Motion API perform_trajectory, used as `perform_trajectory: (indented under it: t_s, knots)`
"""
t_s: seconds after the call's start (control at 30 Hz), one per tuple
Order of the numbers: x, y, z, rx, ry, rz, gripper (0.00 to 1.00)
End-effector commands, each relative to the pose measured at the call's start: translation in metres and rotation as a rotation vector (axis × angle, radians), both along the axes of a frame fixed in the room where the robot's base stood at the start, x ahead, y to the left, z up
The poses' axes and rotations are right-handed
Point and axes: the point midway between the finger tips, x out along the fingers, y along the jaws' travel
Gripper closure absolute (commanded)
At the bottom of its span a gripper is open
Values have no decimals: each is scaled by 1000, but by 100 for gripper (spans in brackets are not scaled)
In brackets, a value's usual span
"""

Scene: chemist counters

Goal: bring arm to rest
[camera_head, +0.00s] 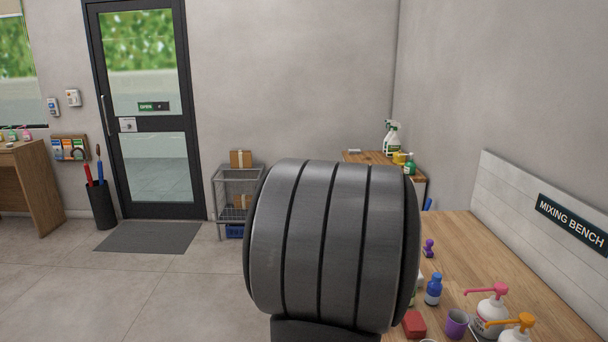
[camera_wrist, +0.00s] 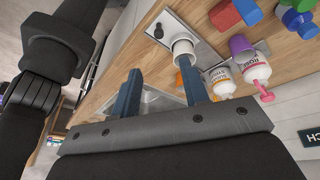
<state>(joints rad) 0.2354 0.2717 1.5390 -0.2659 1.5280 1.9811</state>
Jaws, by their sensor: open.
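My gripper (camera_wrist: 160,68) shows in the wrist view with its two blue fingers apart and nothing between them. It is tilted over the wooden bench (camera_wrist: 125,75), near a white cup-like item (camera_wrist: 183,47) on a grey plate. In the head view a large dark link of my own arm fills the middle and hides part of the bench (camera_head: 465,240). My gripper is not visible in the head view.
On the bench stand a blue bottle (camera_head: 433,290), a purple cup (camera_head: 456,322), a red block (camera_head: 414,324), a pink-topped pump bottle (camera_head: 491,312) and an orange-topped one (camera_head: 514,331). A wire shelf (camera_head: 238,187) stands by the wall.

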Motion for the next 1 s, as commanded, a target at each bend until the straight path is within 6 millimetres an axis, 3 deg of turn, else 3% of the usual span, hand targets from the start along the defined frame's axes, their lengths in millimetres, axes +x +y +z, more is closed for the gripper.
perform_trajectory:
  t_s: [0.5, 0.73, 0.87, 1.0]
  knots:
    - [0, -4, -5, 36, 1, 58, 59]
    - [0, -4, -5, 35, 2, 58, 100]
    - [-2, 1, -14, 25, 39, 95, 100]
    - [-12, 19, -48, -34, 199, 264, 100]
